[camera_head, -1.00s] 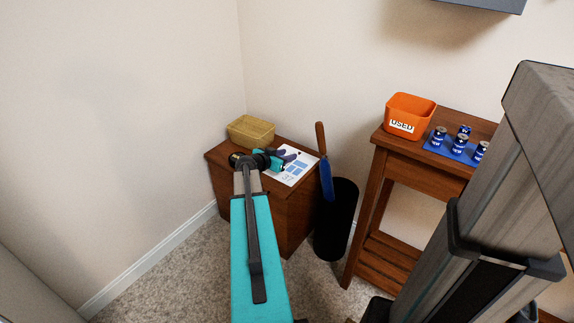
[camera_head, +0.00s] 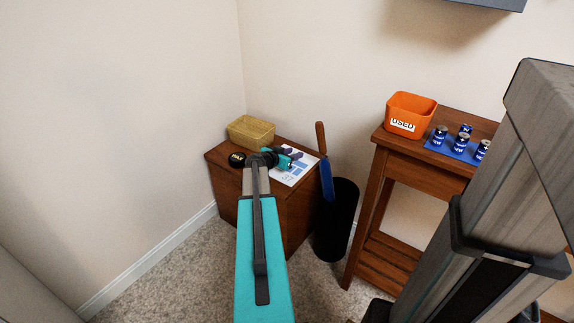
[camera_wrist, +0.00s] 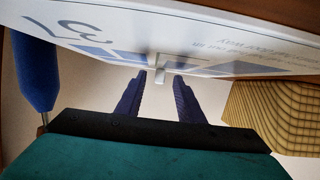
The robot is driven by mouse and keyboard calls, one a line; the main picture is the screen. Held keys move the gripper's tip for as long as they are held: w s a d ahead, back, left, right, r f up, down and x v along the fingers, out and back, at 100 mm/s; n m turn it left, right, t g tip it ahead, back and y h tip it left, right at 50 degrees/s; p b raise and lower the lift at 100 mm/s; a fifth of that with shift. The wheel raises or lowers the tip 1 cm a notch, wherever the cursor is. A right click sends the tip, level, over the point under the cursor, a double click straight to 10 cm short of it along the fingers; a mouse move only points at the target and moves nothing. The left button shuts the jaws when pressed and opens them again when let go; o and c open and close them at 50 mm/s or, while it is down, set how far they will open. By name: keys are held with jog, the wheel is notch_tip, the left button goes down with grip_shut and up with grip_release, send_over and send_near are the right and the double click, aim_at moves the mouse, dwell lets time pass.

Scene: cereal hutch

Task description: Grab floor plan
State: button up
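The floor plan (camera_head: 309,163) is a white sheet or thin board with blue blocks and the number 37, lying on the wooden cabinet. My gripper (camera_head: 297,154) is over it, its two purple fingers pointing toward the back right. In the wrist view, the floor plan (camera_wrist: 215,45) appears upside down along the top, with a small pale knob or tab (camera_wrist: 158,68) on it. My gripper's fingers (camera_wrist: 160,80) are apart with a clear gap, and the knob appears between or just beyond the tips. I cannot tell whether they touch it. My arm hides part of the plan.
A blue, wooden-handled object (camera_head: 326,180) rises from a black bin (camera_head: 337,225) close at right. Beyond stands a table with an orange USED bin (camera_head: 411,112).

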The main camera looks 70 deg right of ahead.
grip_shut()
jog(key=shift+r, duration=0.1)
notch_tip(320, 180, up, 10)
jog(key=p, duration=0.2)
dwell(0.5)
dwell(0.5)
